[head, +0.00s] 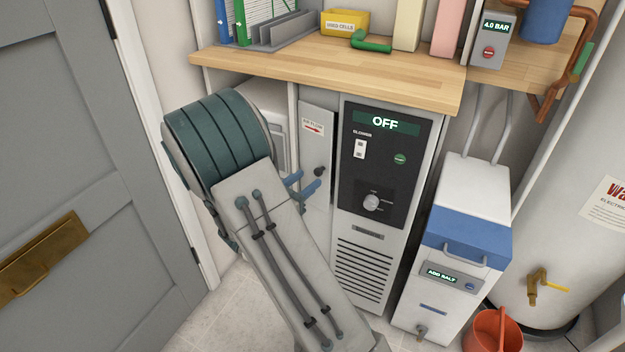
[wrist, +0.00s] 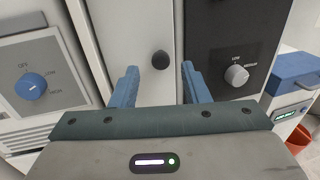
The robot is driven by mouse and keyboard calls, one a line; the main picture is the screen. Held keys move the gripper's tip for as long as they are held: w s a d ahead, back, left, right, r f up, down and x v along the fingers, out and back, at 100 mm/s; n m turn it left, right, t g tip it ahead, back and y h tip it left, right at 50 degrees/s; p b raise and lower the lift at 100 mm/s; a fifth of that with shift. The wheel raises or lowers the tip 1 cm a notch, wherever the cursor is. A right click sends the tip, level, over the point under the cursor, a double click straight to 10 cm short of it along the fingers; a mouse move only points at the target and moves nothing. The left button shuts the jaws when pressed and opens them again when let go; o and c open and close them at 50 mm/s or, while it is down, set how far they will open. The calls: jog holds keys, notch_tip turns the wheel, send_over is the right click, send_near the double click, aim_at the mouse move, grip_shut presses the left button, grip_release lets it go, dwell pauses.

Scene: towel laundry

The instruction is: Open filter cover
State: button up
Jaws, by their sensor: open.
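The filter cover is the narrow light grey panel (head: 315,150) with a white label bearing a red arrow, left of the black control panel. In the wrist view the cover (wrist: 138,45) stands upright and looks shut, with a round black knob (wrist: 160,60) on it. My gripper (wrist: 158,80) is open, its two blue fingers on either side of the knob in the picture. I cannot tell how far the fingertips are from the knob. In the head view my gripper (head: 306,184) is in front of the cover's lower part, and the knob (head: 320,171) shows just above the fingers.
The unit with the OFF display (head: 385,123) stands right of the cover. A white and blue salt unit (head: 468,230) and an orange bucket (head: 492,330) are further right. A wooden worktop (head: 330,70) overhangs above. A grey door (head: 70,150) is at left.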

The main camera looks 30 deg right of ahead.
aim_at(316, 172)
jog(key=shift+x, duration=1.6)
grip_shut()
